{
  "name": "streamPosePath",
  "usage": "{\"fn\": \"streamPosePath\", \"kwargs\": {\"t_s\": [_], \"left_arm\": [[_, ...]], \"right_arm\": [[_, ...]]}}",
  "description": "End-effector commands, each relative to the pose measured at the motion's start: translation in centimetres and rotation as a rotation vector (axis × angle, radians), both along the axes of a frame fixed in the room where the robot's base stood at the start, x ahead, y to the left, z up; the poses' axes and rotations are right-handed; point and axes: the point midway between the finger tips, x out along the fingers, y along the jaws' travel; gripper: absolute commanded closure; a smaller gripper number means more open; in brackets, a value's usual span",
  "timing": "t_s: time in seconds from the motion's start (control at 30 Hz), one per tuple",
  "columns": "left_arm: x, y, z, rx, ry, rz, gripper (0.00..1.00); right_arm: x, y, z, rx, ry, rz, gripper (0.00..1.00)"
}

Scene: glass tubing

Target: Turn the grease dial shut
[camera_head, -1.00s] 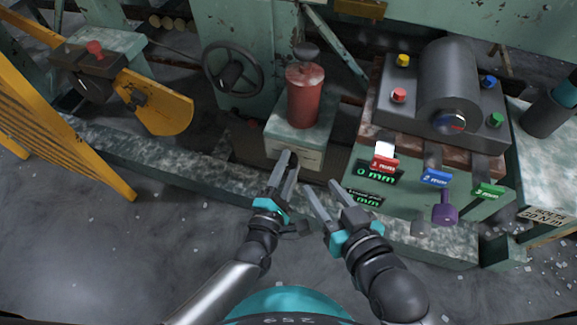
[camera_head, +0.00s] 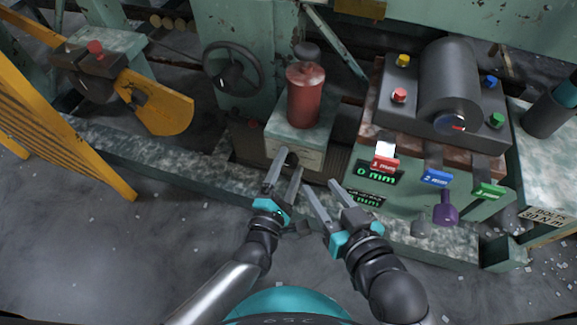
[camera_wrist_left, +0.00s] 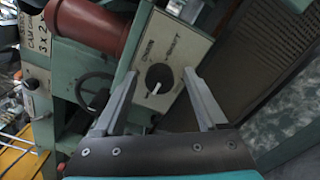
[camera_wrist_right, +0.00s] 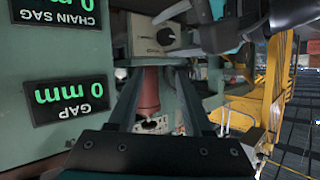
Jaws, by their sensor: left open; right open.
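The grease dial is a round black knob (camera_wrist_left: 159,77) with a white pointer mark, on a pale lettered plate (camera_wrist_left: 180,48) below the red canister (camera_head: 305,97). In the head view the knob (camera_head: 291,158) is partly hidden by that gripper. My right gripper (camera_head: 320,186) is open and empty, to the right.
A black handwheel (camera_head: 232,70) stands left of the canister. Right are green displays reading 0 mm (camera_head: 374,171) and red, blue and green tagged levers (camera_head: 436,178). A low green beam (camera_head: 190,165) runs along the front; the floor before it is mostly clear.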

Motion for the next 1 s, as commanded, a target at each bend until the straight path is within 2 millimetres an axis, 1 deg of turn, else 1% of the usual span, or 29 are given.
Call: {"fn": "streamPosePath", "kwargs": {"t_s": [0.17,0.37,0.67,1.0], "left_arm": [[-0.4,0.1,0.1,0.001,0.000,0.000,0.26],[-2.1,0.7,0.1,0.001,0.001,-0.001,0.26],[-5.8,1.9,0.1,0.003,0.001,-0.001,0.26],[-10.6,3.4,0.1,0.003,0.002,-0.002,0.26]], "right_arm": [[-0.1,-0.1,-0.1,-0.008,0.015,0.001,0.50],[-0.1,-1.1,-0.3,-0.058,0.097,-0.007,0.50],[-0.8,-3.2,-0.9,-0.148,0.261,-0.023,0.50],[-2.6,-5.7,-0.9,-0.238,0.450,-0.050,0.50]]}}
